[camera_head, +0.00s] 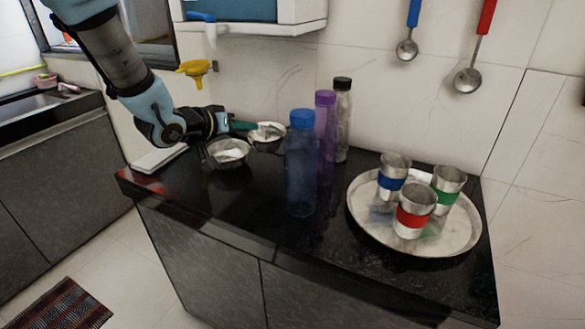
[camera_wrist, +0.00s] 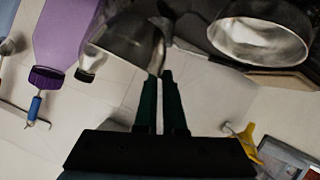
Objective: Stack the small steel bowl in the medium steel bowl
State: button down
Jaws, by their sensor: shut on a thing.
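The small steel bowl (camera_head: 268,134) is at the back of the dark counter, and its side also shows in the wrist view (camera_wrist: 130,42). The medium steel bowl (camera_head: 229,156) stands in front and to the left of it on the counter; in the wrist view it is the larger round bowl (camera_wrist: 258,42) at upper right. My gripper (camera_head: 245,126) reaches in from the left behind the medium bowl. Its green fingers (camera_wrist: 159,84) are shut on the small bowl's rim. The bowls are apart. I cannot tell whether the small bowl touches the counter.
Close right of the bowls stand a blue bottle (camera_head: 300,165), a purple bottle (camera_head: 325,130) and a dark-capped bottle (camera_head: 343,120). A round steel tray (camera_head: 440,243) with three banded cups is at right. A pale flat board (camera_head: 158,158) lies left. The wall is close behind.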

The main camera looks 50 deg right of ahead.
notch_tip(320, 180, down, 10)
jog(key=shift+d+r+p, duration=0.1)
jog(key=shift+r+p, duration=0.1)
jog(key=shift+p, duration=0.35)
jog(key=c, duration=1)
grip_release()
jog(key=b+v, duration=0.2)
jog(key=v, duration=1)
